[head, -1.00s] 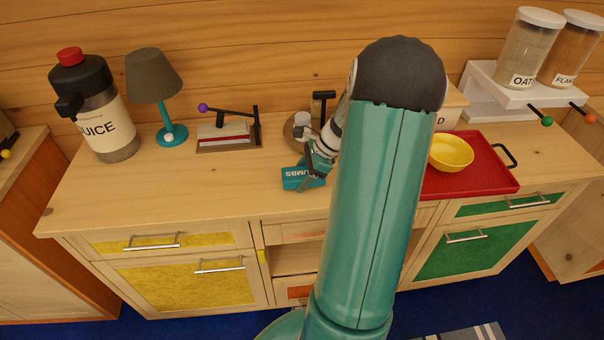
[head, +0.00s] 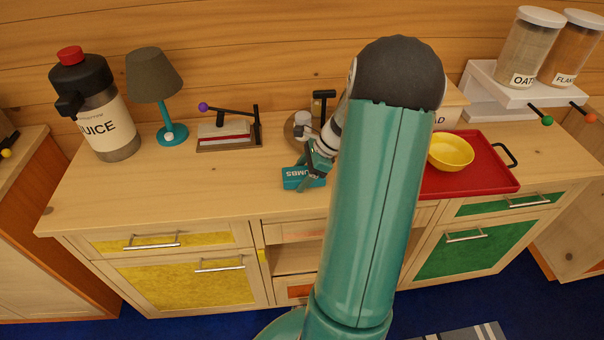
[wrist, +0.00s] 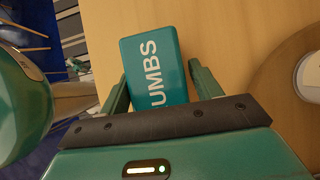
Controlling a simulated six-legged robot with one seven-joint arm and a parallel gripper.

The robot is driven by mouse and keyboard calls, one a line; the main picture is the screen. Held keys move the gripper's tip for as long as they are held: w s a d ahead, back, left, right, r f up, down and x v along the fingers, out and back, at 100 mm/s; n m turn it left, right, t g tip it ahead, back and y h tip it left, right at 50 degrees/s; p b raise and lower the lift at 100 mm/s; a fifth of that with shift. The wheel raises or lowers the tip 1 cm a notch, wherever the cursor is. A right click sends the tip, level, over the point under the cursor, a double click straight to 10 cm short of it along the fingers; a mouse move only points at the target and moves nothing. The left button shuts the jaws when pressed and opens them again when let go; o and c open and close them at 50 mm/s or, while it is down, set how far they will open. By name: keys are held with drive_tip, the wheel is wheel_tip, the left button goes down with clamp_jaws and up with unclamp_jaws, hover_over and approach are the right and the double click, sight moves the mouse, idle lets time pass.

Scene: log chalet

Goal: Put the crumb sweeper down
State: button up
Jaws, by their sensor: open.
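The crumb sweeper (head: 297,178) is a teal block with white lettering on the wooden counter, near its front edge. In the wrist view the crumb sweeper (wrist: 154,62) lies between the two fingers of my gripper (wrist: 157,85). A gap shows on each side, wider on the right. My gripper (head: 310,178) is open around it in the head view. The sweeper appears to rest on the counter top. Its right end is partly hidden by my gripper.
A round wooden piece (wrist: 285,85) is close on the right in the wrist view. A red tray (head: 470,180) with a yellow bowl (head: 451,152) is to the right. A lever device (head: 228,133), lamp (head: 155,85) and juice jug (head: 100,115) stand left. The counter's front left (head: 150,195) is clear.

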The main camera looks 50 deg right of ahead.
drive_tip(key=shift+s+a, duration=0.15)
drive_tip(key=shift+s, duration=0.2)
drive_tip(key=v, duration=1.4)
drive_tip(key=shift+w+d, duration=0.25)
drive_tip(key=shift+w, duration=0.15)
drive_tip(key=w+a+r+n+g+h, duration=0.15)
drive_tip(key=a+r+n, duration=0.35)
drive_tip(key=a, duration=0.6)
drive_tip(key=w+a+r+n+h, duration=0.25)
drive_tip(key=a+n, duration=0.45)
drive_tip(key=a, duration=0.4)
drive_tip(key=s+a+r+n+t, duration=0.1)
drive_tip(key=s+a+n, duration=0.3)
drive_tip(key=a+n, duration=0.3)
drive_tip(key=s+a+r+n+t+h, duration=0.1)
drive_tip(key=s+a+n, duration=0.3)
drive_tip(key=a+n, duration=0.3)
drive_tip(key=shift+s+a+r+t, duration=0.3)
drive_tip(key=shift+s+a+t, duration=0.1)
drive_tip(key=shift+a, duration=0.8)
drive_tip(key=shift+d, duration=0.15)
